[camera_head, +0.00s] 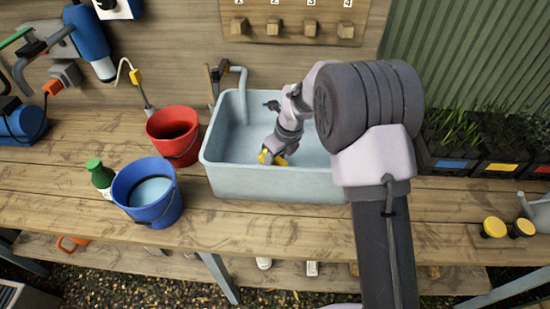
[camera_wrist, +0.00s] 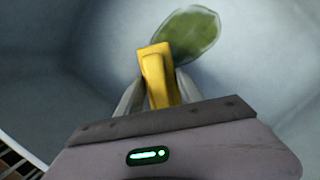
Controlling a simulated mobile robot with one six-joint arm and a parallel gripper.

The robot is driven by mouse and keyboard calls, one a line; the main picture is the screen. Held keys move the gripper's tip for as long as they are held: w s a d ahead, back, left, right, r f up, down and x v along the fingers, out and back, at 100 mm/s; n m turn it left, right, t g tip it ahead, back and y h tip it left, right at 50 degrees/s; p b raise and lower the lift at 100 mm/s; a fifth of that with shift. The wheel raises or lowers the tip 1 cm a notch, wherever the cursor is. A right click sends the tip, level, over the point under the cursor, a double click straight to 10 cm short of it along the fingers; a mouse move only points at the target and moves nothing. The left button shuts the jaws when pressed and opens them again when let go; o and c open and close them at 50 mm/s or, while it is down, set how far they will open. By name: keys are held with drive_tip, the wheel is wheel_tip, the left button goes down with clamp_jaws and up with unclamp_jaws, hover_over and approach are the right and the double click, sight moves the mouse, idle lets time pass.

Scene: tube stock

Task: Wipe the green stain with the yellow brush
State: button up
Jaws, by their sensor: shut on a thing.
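The yellow brush (camera_wrist: 158,72) is held between the fingers of my gripper (camera_wrist: 158,92) in the wrist view. In the head view my gripper (camera_head: 272,156) reaches down into the pale blue-grey sink (camera_head: 275,185), with yellow parts of the brush (camera_head: 266,157) showing at its tip. The green stain (camera_wrist: 188,36) is an oval patch on the sink's inner surface, just beyond the brush head in the wrist view. The brush overlaps the stain's near left edge in the picture; I cannot tell whether they touch. The stain is not visible in the head view.
A red bucket (camera_head: 174,133) and a blue bucket (camera_head: 148,190) with liquid stand left of the sink on the wooden bench (camera_head: 70,175). A green-capped bottle (camera_head: 100,177) is beside the blue bucket. A tap (camera_head: 239,95) rises at the sink's back left. Plant trays (camera_head: 487,150) stand right.

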drive_tip(key=shift+f+b, duration=0.3)
drive_tip(key=shift+f, duration=0.15)
